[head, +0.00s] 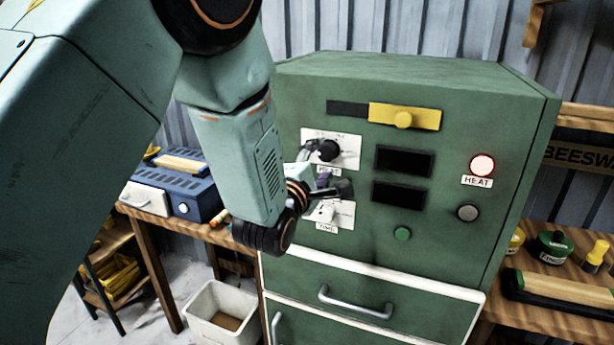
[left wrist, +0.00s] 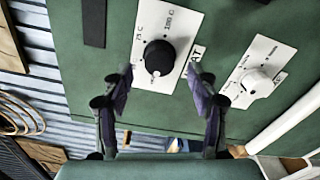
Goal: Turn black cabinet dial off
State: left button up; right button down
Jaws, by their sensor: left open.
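The black dial (head: 329,150) sits on a white scale plate on the front of the green cabinet (head: 420,255). It also shows in the left wrist view (left wrist: 158,58), with a small white mark near its lower edge. My left gripper (head: 328,170) is in front of the plates in the head view. In the left wrist view the left gripper (left wrist: 160,70) is open, its purple-grey fingers on either side of the black dial's lower part. I cannot tell whether they touch it. A white dial (left wrist: 255,82) is on a second plate, partly hidden in the head view. My right gripper is not in view.
A HEAT lamp (head: 482,165) glows on the cabinet's right, above a grey button (head: 467,213). A green button (head: 402,233) and dark displays (head: 404,162) are nearer the dials. A yellow slider (head: 404,117) is above. A drawer handle (head: 355,303) sticks out below.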

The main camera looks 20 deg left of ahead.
pick_arm(q)
jog(key=s, duration=0.8)
jog(key=shift+s+a, duration=0.15)
jog(key=shift+s, duration=0.05)
jog(key=s+a+f+m+g+b, duration=0.1)
jog(key=s+f+m+g+b, duration=0.3)
jog(key=f+m, duration=0.65)
jog(key=s+a+f+m+g+b, duration=0.15)
jog(key=s+f+m+g, duration=0.4)
jog(key=f, duration=1.05)
jog(key=s+f+m+g+b, duration=0.4)
jog(key=s+f+g+b, duration=0.4)
jog(key=s+f, duration=1.8)
notch_tip(320, 180, down, 3)
jog(key=a+b, duration=0.1)
jog(key=b, duration=0.3)
jog(key=shift+s+y, duration=0.25)
jog(key=shift+y, duration=0.05)
